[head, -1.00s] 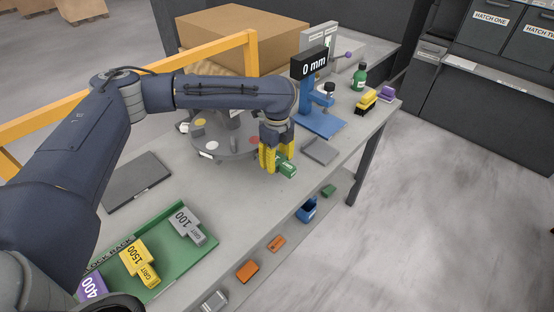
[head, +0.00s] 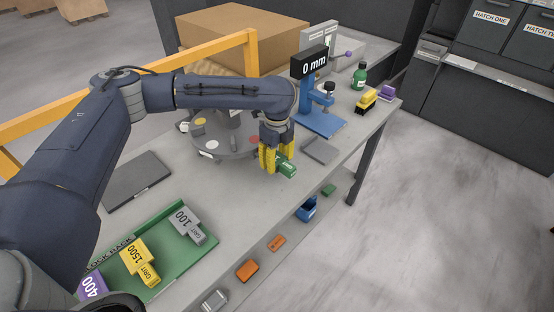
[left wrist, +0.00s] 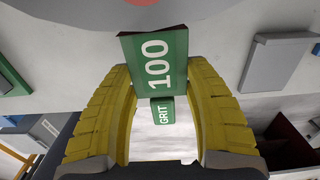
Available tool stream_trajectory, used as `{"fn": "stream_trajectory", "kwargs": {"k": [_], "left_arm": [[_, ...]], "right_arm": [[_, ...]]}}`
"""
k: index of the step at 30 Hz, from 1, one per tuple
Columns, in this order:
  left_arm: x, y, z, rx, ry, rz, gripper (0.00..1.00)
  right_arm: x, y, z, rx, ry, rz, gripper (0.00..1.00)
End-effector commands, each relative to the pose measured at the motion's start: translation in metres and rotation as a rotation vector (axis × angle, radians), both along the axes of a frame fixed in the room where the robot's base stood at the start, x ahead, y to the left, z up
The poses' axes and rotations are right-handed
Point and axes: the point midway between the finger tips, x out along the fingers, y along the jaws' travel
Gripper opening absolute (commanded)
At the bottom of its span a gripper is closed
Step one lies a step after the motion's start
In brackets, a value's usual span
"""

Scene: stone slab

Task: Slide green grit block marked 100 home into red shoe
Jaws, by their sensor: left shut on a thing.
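The green grit block (head: 288,168) marked 100 is in my left gripper (head: 276,160), above the slab's front side, just right of the round grey turntable. In the left wrist view the block (left wrist: 155,62) sits between the yellow fingers, its 100 and GRIT labels readable. My left gripper (left wrist: 157,90) is shut on it. A red round mark (head: 254,139) shows on the turntable's edge next to the gripper, and at the top of the left wrist view (left wrist: 140,2). The red shoe's shape cannot be made out; the gripper partly hides that side. My right gripper is not in view.
A green block rack (head: 190,262) holds grey 100, yellow 1500 and purple 400 blocks. A grey plate (head: 320,151) and a blue gauge stand (head: 322,122) reading 0 mm are right of the gripper. A lower shelf with small items runs below the slab's front edge.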

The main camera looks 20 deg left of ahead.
Motion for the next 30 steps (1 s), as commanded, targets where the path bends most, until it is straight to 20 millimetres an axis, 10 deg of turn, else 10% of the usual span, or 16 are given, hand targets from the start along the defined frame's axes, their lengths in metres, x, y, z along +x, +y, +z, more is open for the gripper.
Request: {"fn": "stream_trajectory", "kwargs": {"k": [30], "left_arm": [[0.007, 0.014, 0.0, 0.0, -0.001, 0.001, 0.1]], "right_arm": [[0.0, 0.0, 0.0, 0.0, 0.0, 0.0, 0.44]]}}
